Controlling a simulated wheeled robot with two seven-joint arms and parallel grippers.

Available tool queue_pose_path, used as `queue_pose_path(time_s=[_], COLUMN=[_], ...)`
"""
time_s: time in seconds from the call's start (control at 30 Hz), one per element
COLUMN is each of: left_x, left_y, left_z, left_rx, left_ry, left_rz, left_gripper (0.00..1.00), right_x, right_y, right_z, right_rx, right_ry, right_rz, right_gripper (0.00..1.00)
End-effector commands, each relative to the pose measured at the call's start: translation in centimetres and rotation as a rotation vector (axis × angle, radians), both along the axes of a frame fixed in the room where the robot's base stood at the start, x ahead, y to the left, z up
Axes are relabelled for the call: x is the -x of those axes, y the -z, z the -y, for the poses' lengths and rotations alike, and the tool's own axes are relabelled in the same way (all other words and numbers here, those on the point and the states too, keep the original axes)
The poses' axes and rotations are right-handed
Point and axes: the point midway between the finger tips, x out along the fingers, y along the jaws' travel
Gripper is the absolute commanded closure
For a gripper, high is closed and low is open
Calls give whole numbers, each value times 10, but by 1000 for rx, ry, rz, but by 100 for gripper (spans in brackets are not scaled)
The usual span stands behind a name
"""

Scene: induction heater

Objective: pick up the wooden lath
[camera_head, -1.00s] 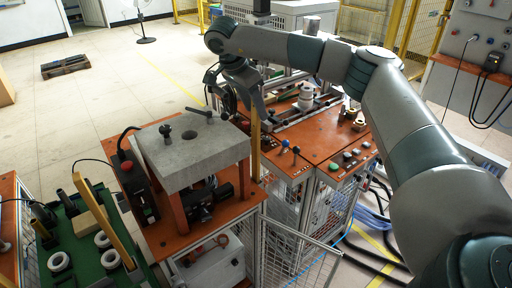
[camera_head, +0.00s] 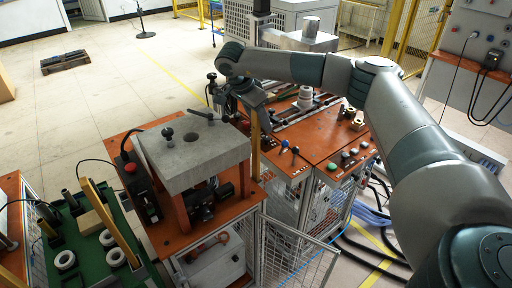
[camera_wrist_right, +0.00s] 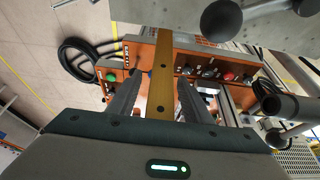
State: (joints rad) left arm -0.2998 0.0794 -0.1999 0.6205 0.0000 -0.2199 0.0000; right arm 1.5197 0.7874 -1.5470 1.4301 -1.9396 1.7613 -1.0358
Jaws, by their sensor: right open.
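A wooden lath (camera_head: 255,136) stands upright at the right edge of the grey-topped press, in the gap beside the orange control table. My right gripper (camera_head: 247,104) is at its upper end, reaching down from above. In the right wrist view the lath (camera_wrist_right: 162,72) runs between the two dark fingers of my open gripper (camera_wrist_right: 159,84), with visible room on both sides. Its near end is hidden behind the gripper body. A similar wooden lath (camera_head: 111,222) leans over the green tray at lower left. My left gripper is not in view.
The press (camera_head: 192,152) with its thick grey plate and black handles stands close beside my right gripper. The orange control table (camera_head: 325,137) with buttons and a white cylinder is on the other side. The green tray (camera_head: 88,254) holds several white rings.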

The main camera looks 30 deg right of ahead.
Motion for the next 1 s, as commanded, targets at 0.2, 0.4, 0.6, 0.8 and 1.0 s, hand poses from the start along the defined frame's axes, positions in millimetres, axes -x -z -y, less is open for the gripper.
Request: queue_pose_path(time_s=[0.2, 0.4, 0.6, 0.8, 1.0], left_x=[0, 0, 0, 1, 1], left_y=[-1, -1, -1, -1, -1], left_z=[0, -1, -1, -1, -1], left_rx=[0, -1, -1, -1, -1], left_ry=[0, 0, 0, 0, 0], left_rz=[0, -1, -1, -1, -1], left_gripper=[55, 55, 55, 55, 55], right_x=[0, 0, 0, 0, 0], right_y=[4, 4, 4, 4, 3], right_z=[2, 2, 1, 1, 1], right_rx=[0, 0, 0, 0, 0], right_ry=[-1, 0, 0, -1, -1], right_rz=[2, 1, 1, 2, 2], right_gripper=[55, 55, 71, 100, 100])
